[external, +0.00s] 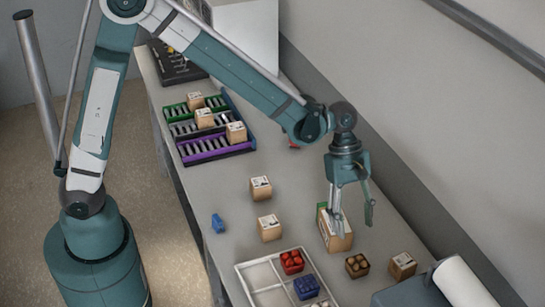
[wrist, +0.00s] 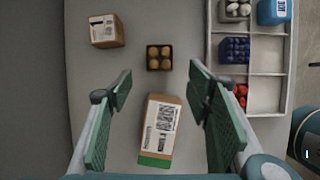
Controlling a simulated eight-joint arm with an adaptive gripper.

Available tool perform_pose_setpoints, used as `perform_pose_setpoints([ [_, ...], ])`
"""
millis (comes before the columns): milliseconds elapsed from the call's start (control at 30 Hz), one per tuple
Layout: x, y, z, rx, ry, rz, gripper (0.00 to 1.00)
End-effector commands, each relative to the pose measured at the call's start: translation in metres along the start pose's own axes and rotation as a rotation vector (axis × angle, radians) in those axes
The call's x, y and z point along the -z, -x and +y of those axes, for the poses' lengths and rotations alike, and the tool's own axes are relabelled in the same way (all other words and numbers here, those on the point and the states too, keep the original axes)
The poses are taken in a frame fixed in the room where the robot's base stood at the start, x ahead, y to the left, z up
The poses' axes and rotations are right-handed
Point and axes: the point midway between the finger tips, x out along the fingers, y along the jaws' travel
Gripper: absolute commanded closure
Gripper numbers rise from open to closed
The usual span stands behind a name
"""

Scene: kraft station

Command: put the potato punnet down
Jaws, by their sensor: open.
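The potato punnet (external: 357,265), a small dark container of round tan potatoes, stands on the grey table outside the white tray (external: 243,279). In the wrist view the punnet (wrist: 159,57) lies ahead of the fingertips, clear of both. My gripper (external: 353,216) is open and holds nothing. It hangs over a tall kraft box with a green end (external: 336,238), near the punnet. In the wrist view this labelled box (wrist: 160,130) lies between the spread fingers of my gripper (wrist: 159,84).
The tray holds a red punnet (external: 292,262), a blue punnet (external: 306,287) and a pale one (wrist: 235,9). Kraft boxes (external: 402,266) (external: 269,228) (external: 260,188) stand around. A blue item (external: 218,223) lies near the table edge. Coloured racks (external: 215,148) stand farther back.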

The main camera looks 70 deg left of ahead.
Motion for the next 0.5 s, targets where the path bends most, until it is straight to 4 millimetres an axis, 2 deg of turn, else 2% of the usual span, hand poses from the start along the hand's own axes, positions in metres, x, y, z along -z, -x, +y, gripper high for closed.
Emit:
perform_pose_setpoints([
  [500,0.027,0.083,-0.038,-0.107,-0.277,0.069,0.5],
])
